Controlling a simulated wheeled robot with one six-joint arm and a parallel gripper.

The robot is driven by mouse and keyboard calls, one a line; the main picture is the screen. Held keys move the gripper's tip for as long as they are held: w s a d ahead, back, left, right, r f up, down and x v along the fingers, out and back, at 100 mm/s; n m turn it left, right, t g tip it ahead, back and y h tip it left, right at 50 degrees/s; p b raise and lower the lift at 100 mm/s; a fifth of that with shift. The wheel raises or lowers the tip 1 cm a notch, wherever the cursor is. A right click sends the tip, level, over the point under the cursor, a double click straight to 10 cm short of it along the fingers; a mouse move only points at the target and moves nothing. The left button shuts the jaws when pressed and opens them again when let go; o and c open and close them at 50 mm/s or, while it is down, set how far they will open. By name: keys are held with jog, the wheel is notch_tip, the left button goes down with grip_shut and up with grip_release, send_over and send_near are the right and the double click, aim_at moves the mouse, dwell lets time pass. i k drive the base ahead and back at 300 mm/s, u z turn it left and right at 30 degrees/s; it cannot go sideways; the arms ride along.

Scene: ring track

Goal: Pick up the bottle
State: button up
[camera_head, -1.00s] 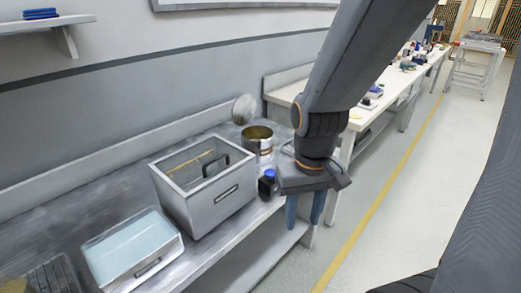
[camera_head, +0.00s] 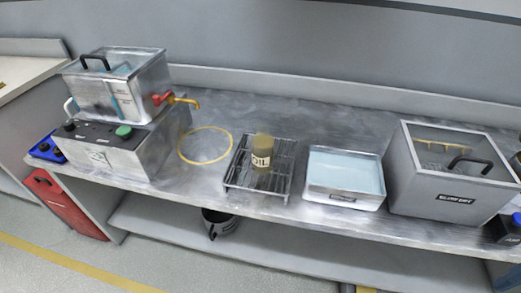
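A yellow-brown bottle-like container (camera_head: 263,153) with a pale label reading "OIL" stands upright on a wire rack (camera_head: 240,178) near the middle of the bench. A small dark bottle (camera_head: 503,230) with a blue cap (camera_head: 517,218) stands at the right edge of the head view, beside the grey lidded box, and is partly cut off by the frame. I cannot tell which of the two the task means. My gripper is not clearly in view now.
A pale-blue tray (camera_head: 344,197) and a grey box (camera_head: 410,198) stand right of the rack. A yellow ring (camera_head: 206,161) lies left of it. A metal tank (camera_head: 113,92) sits on a control unit (camera_head: 105,157). A dark pot (camera_head: 220,222) is on the lower shelf.

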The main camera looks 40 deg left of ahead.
aim_at(262, 142)
jog(key=u, duration=2.6)
jog(key=k, duration=1.1)
jog(key=z, duration=0.85)
jog(key=i, duration=0.5)
